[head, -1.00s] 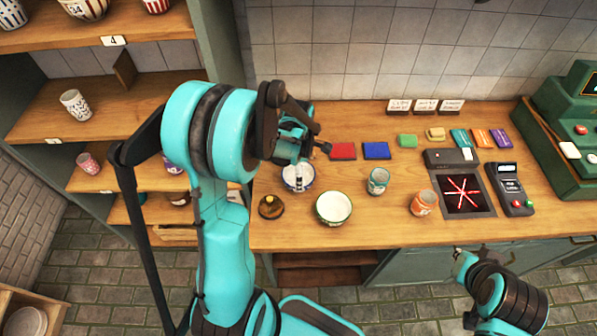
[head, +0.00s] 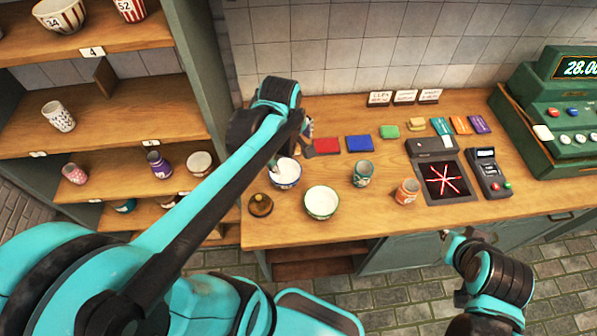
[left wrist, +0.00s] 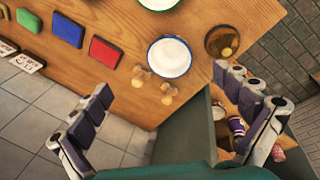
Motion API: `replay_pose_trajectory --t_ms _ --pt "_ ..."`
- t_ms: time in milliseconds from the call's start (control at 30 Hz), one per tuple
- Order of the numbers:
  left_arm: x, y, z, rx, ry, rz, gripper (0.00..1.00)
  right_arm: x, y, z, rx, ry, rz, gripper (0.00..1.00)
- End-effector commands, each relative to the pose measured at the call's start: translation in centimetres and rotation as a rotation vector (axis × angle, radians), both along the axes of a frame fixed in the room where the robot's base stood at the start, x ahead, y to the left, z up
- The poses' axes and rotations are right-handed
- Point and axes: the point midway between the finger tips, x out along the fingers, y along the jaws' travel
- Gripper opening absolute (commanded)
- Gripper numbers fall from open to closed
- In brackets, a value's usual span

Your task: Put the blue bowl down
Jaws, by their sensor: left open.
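The blue bowl (head: 286,174), white inside with a blue rim, sits upright on the wooden counter near its left end. It also shows in the left wrist view (left wrist: 169,56), empty. My left gripper (head: 277,158) is at the bowl's far left side in the head view, partly hidden by my own arm. In the left wrist view its fingers (left wrist: 165,85) are spread wide, with nothing between them gripped, and the bowl lies beyond them. My right gripper (head: 446,237) is low in front of the counter, small and partly hidden; its jaws cannot be made out.
A green-rimmed bowl (head: 321,202) stands right of the blue bowl, and a dark round bell-like piece (head: 260,205) left of it. A teal cup (head: 362,173) and orange cup (head: 407,191) stand further right. Red (head: 326,145) and blue (head: 359,143) pads lie behind. Shelves stand left.

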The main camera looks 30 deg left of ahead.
Motion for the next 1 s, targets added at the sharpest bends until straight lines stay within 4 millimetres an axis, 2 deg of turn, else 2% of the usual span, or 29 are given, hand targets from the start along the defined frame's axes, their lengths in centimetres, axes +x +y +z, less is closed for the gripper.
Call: replay_pose_trajectory --t_ms 33,200,400,600,867,1000 --pt "-1.2 -1.0 0.6 0.037 -0.038 -0.141 1.00 0.0 0.0 0.0 0.000 0.000 0.000 0.00" --pt "-4.2 -3.5 1.8 0.217 -0.171 -0.646 1.00 0.0 0.0 0.0 0.000 0.000 0.000 0.00" --pt "-6.5 -5.4 2.0 0.426 -0.274 -1.065 1.00 0.0 0.0 0.0 0.000 0.000 0.000 0.00" --pt "-7.2 -6.0 1.9 0.520 -0.307 -1.219 1.00 0.0 0.0 0.0 0.000 0.000 0.000 0.00" --pt "-7.2 -6.0 1.9 0.525 -0.308 -1.226 1.00 0.0 0.0 0.0 0.000 0.000 0.000 0.00" --pt "-7.2 -6.0 0.8 0.524 -0.307 -1.225 1.00 0.0 0.0 -1.1 0.000 0.000 0.000 0.00"
